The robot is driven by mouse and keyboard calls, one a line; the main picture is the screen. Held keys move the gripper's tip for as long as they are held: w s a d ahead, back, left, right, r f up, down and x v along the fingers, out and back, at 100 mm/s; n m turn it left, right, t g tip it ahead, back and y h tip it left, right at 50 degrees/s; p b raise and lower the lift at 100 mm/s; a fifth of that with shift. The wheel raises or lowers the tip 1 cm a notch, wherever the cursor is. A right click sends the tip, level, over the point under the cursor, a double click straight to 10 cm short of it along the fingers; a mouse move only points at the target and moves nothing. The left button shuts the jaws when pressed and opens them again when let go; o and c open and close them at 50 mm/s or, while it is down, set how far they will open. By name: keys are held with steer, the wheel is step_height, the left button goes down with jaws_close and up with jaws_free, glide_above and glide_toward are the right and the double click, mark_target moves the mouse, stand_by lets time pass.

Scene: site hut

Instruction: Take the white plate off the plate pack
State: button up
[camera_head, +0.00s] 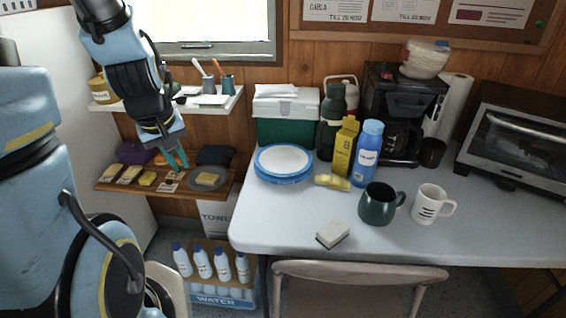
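The white plate (283,158) lies flat on top of the plate pack (282,178), a short stack with blue rims. The pack sits near the back left corner of the table, in front of a green and white cooler. My gripper (177,160) hangs to the left of the pack, apart from it, in front of the wooden shelf. Its fingers point down and a narrow gap seems to show between them. No object shows between the fingers.
The cooler (285,118) stands behind the pack. The table's front left is clear.

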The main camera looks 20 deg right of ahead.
steer(key=w+d+f+n+t+b, duration=0.25)
steer(key=d+f, duration=0.25)
steer(key=d, duration=0.3)
steer(key=n+t+b, duration=0.4)
steer(key=n+t, duration=0.2)
steer(key=n, duration=0.2)
glide_toward(265, 171)
steer(key=shift+w+a+f+m+g+h, duration=0.15)
steer(key=shift+a+f, duration=0.35)
steer(key=shift+a, duration=0.1)
steer(key=shift+w+a+f+m+g+h, duration=0.1)
steer(key=shift+w+a+f+h, duration=0.1)
steer(key=shift+a+f, duration=0.35)
steer(key=s+d+n+t, duration=0.2)
steer(key=s+t, duration=0.1)
steer(key=shift+f+b, duration=0.2)
steer(key=shift+b, duration=0.15)
steer(key=shift+s+r, duration=0.1)
steer(key=shift+s, duration=0.05)
steer(key=shift+t, duration=0.3)
steer(key=p+x, duration=0.1)
steer(key=x, duration=0.3)
steer(key=shift+w+d, duration=0.15)
steer(key=shift+w, duration=0.1)
steer(key=p+x, duration=0.1)
steer(key=x, duration=0.1)
steer(key=p+x, duration=0.1)
steer(key=x, duration=0.2)
steer(key=shift+w+a, duration=0.2)
steer(key=shift+w, duration=0.35)
